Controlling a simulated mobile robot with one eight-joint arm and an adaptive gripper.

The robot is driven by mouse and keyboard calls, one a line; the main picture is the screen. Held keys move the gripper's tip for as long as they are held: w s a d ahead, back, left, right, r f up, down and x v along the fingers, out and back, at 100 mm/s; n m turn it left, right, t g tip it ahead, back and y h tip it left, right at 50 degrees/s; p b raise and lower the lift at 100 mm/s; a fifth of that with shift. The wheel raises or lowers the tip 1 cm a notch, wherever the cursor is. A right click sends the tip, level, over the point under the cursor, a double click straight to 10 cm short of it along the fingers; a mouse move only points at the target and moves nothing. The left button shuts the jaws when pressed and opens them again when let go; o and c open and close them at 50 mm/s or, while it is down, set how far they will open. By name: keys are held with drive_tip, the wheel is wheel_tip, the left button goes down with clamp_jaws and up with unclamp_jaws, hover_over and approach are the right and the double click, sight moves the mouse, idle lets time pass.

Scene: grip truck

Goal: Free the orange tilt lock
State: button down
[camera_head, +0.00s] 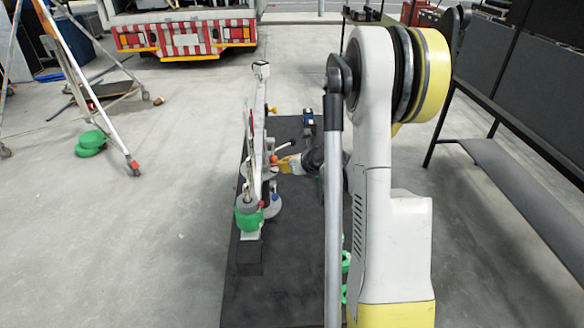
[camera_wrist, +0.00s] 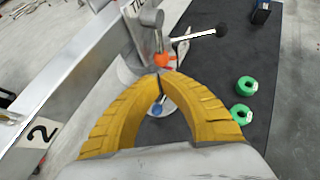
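The orange tilt lock (camera_wrist: 162,61) shows in the wrist view as a small orange knob on a grey metal joint, just beyond my fingertips. In the head view a small orange-red part (camera_head: 273,158) sits on the upright grey device, left of my gripper (camera_head: 285,165). In the wrist view the yellow fingers of my gripper (camera_wrist: 159,77) arch inward and their tips meet. Nothing shows clearly between the tips. I cannot tell whether they touch the lock. A lever (camera_wrist: 193,37) with a black knob points right beside the lock. A blue knob (camera_wrist: 157,108) shows between the fingers.
The device stands on a dark mat (camera_head: 290,290). Green round pieces (camera_wrist: 245,86) lie on the mat to the right. A long metal rail (camera_wrist: 65,65) runs along the left.

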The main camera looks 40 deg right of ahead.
sight(274, 158)
drive_tip(key=shift+w+f+b, duration=0.2)
drive_tip(key=shift+w+b, duration=0.1)
drive_tip(key=shift+w, duration=0.85)
drive_tip(key=shift+w+f+b, duration=0.15)
drive_tip(key=shift+w+b, duration=0.15)
drive_tip(key=shift+w, duration=0.8)
drive_tip(key=shift+w+d+f+b, duration=0.15)
drive_tip(key=shift+w+b, duration=0.05)
drive_tip(key=shift+w, duration=0.15)
drive_tip(key=shift+w+d+f+b, duration=0.15)
drive_tip(key=shift+w, duration=0.2)
drive_tip(key=shift+r, duration=0.2)
